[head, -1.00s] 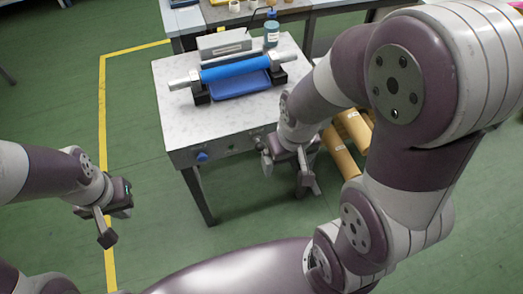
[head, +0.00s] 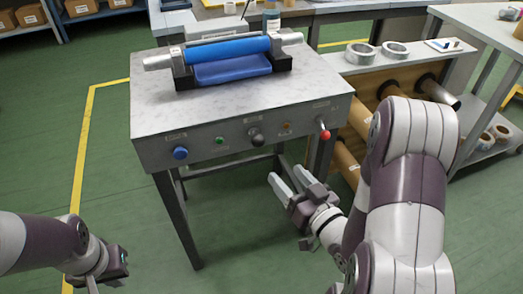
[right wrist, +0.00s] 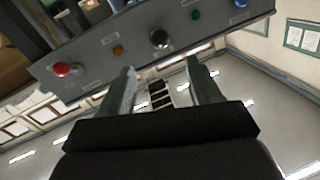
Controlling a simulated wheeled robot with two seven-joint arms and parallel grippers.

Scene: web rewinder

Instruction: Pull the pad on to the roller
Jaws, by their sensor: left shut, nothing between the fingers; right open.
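The blue roller (head: 228,48) lies level across two black supports on the grey bench (head: 165,115), with metal shaft ends on both sides. A flat blue pad (head: 232,69) lies just in front of and below the roller; I cannot tell whether they touch. My right gripper (head: 280,183) is open and empty, in front of and below the bench's control panel. In the right wrist view its two fingers (right wrist: 160,75) are spread, with nothing between them. My left gripper (head: 100,276) is shut and empty at the lower left, far from the bench, its fingers partly cut off.
Brown rolls (head: 345,160) sit right of the bench, under a shelf with tape rings (head: 360,52). Floor at left is clear.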

